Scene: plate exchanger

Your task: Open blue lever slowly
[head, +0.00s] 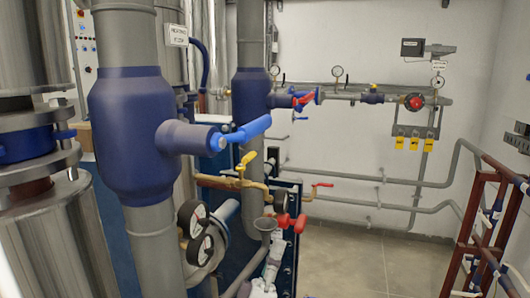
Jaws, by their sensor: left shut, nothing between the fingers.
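The blue lever (246,131) is on a short side stub of the big dark-blue valve body (130,125) on the thick grey vertical pipe. It slants up to the right from the stub's end. My left gripper (278,240) comes up from the bottom middle, below and to the right of the lever and clearly apart from it. It is small in the picture and looks shut and empty, close to a red handle (291,223). My right gripper is not in view.
A brass valve with a yellow handle (245,160) sits just below the lever. Two round gauges (200,250) are lower left. A red-brown frame (475,220) is at right. The middle floor (360,260) is clear.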

